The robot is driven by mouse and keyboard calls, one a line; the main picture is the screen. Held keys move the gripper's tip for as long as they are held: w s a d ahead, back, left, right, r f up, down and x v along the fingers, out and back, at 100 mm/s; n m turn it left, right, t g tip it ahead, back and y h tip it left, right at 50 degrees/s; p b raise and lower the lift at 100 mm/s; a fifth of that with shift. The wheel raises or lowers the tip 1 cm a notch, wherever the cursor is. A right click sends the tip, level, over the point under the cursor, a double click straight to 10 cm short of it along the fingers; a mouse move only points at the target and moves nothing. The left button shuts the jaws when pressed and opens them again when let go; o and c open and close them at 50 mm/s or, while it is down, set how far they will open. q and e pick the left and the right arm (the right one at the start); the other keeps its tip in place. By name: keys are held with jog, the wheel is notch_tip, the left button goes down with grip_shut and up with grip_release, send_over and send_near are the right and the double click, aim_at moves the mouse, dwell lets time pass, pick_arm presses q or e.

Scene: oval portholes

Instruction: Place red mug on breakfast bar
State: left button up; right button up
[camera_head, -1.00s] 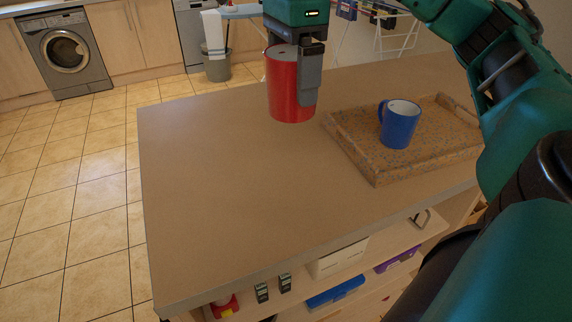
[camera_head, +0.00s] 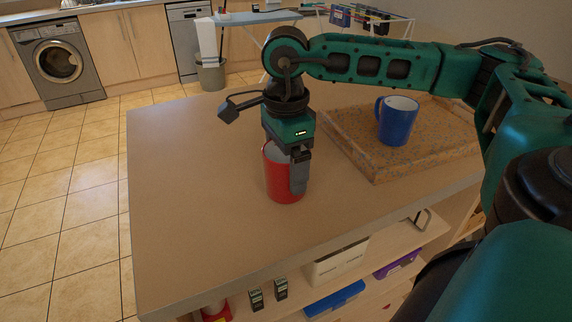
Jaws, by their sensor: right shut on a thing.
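The red mug (camera_head: 283,188) is over the middle of the breakfast bar (camera_head: 190,200), upright or nearly so. My right gripper (camera_head: 299,176) comes down from above and is shut on the mug's rim and wall, with one finger showing on the outside. The mug's base is at or very close to the bar top; I cannot tell whether it touches. The mug's handle is not visible. My left gripper is not in view.
A speckled tray (camera_head: 375,168) with a blue mug (camera_head: 397,121) stands on the bar at the right of the red mug. The bar top is clear on the left. Shelves below the front edge hold a white box (camera_head: 337,262) and a blue item (camera_head: 335,298).

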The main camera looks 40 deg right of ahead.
jog(key=shift+f, duration=0.2)
jog(key=o, duration=1)
jog(key=shift+o, duration=0.2)
notch_tip(320, 180, up, 12)
jog(key=p, duration=0.1)
jog(key=shift+r+p, duration=0.15)
jog(key=shift+p, duration=0.15)
